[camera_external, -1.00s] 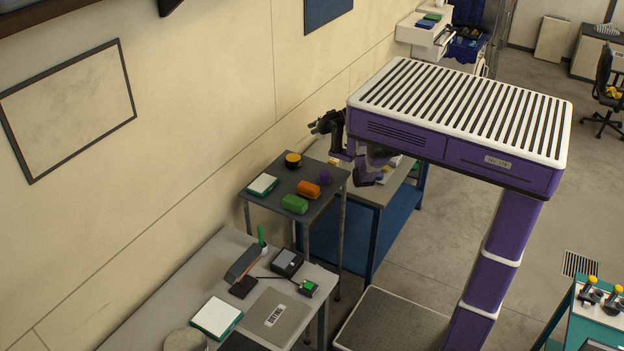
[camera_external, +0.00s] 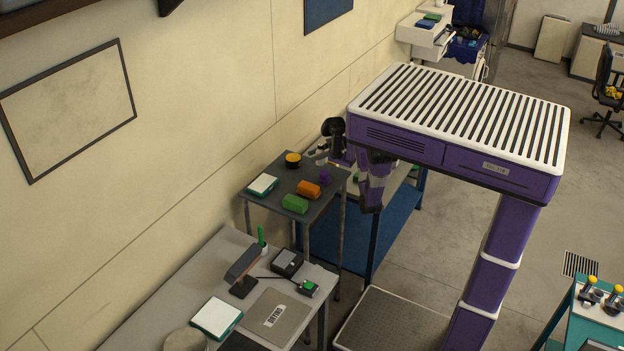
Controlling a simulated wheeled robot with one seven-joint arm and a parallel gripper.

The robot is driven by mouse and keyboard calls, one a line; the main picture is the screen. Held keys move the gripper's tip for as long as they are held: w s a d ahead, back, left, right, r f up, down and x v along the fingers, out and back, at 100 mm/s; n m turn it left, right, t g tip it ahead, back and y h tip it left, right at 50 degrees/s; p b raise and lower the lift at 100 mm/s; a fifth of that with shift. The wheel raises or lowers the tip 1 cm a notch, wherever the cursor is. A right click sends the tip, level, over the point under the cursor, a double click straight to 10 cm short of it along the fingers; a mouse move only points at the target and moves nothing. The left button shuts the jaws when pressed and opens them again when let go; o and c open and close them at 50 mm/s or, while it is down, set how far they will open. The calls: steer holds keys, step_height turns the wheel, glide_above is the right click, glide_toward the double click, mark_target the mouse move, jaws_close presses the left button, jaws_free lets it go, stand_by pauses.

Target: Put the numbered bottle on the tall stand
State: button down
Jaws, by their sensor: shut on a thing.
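My gripper (camera_external: 320,157) hangs from my purple arm near the wall, over the far right part of the tall dark-topped stand (camera_external: 268,205). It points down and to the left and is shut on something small. The thing between the fingers is too small and too much covered to make out, and I see no number on it. I cannot tell whether it touches the stand top. I cannot pick out the numbered bottle for certain anywhere in the view.
On the stand are a yellow-and-black round item (camera_external: 293,160), a white-and-green box (camera_external: 263,184), a green block (camera_external: 295,204), an orange block (camera_external: 308,190) and a small purple item (camera_external: 325,178). A blue bench (camera_external: 395,225) stands right behind. A grey desk (camera_external: 180,300) is in front.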

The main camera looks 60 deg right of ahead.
steer(key=shift+f+b, duration=1.7)
steer(key=shift+f, duration=0.7)
steer(key=shift+r, duration=0.1)
steer(key=c, duration=0.8)
jaws_free()
steer(key=shift+c, duration=0.2)
steer(key=shift+r, duration=0.1)
steer(key=b+v, duration=0.2)
steer(key=v, duration=1)
